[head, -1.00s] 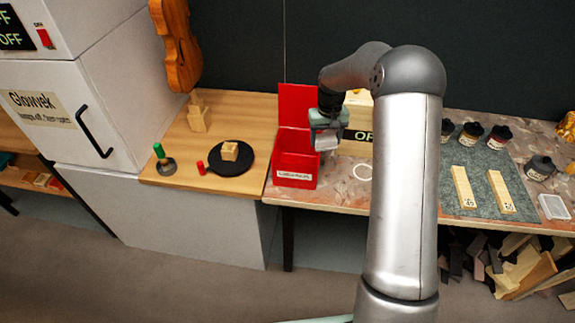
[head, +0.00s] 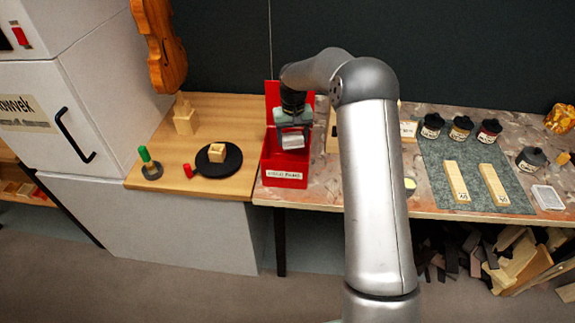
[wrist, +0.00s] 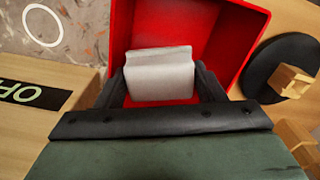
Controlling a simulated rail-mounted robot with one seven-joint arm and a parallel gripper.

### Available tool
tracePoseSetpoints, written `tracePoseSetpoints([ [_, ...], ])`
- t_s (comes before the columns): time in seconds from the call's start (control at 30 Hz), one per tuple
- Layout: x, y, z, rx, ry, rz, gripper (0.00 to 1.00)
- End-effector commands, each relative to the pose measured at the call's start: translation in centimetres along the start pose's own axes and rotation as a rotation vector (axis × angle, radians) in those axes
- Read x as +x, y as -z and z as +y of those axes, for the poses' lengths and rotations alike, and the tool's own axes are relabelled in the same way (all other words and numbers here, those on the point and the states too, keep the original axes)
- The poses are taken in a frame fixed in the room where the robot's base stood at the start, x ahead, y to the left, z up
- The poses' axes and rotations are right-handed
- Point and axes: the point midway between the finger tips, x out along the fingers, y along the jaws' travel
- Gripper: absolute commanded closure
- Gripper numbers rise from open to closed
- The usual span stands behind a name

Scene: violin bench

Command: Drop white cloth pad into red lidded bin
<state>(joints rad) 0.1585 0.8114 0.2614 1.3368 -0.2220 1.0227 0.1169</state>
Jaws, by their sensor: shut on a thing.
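The red lidded bin (head: 284,178) stands at the left end of the stone-topped bench with its red lid (head: 273,92) raised behind it. My gripper (head: 293,140) is over the bin's opening, pointing down. It is shut on the white cloth pad (wrist: 160,72), which shows between the two dark fingers in the wrist view. The pad (head: 293,142) also shows in the head view, below the gripper. In the wrist view the red bin walls (wrist: 245,50) surround much of the pad. The pad's exact height against the rim is hard to tell.
A black round plate (head: 219,160) with a wooden block lies left of the bin. A wooden box with an OFF label (wrist: 35,95) stands beside the bin. Several dark jars (head: 460,129) and two wooden strips (head: 456,182) are on the right, on a grey mat (head: 428,165).

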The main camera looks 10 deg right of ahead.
Motion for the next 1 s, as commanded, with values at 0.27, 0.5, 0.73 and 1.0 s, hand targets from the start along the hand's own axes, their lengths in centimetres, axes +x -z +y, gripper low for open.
tracePoseSetpoints([
  [0.27, 0.2, 0.0, 0.0, 0.000, 0.000, 0.001, 0.59],
  [0.5, 0.2, 0.0, 0.1, 0.001, -0.001, 0.001, 0.12],
  [0.73, 0.2, 0.0, 0.2, 0.002, -0.002, 0.001, 0.12],
  [1.0, -2.0, 0.1, 0.2, 0.003, -0.003, 0.007, 0.12],
])
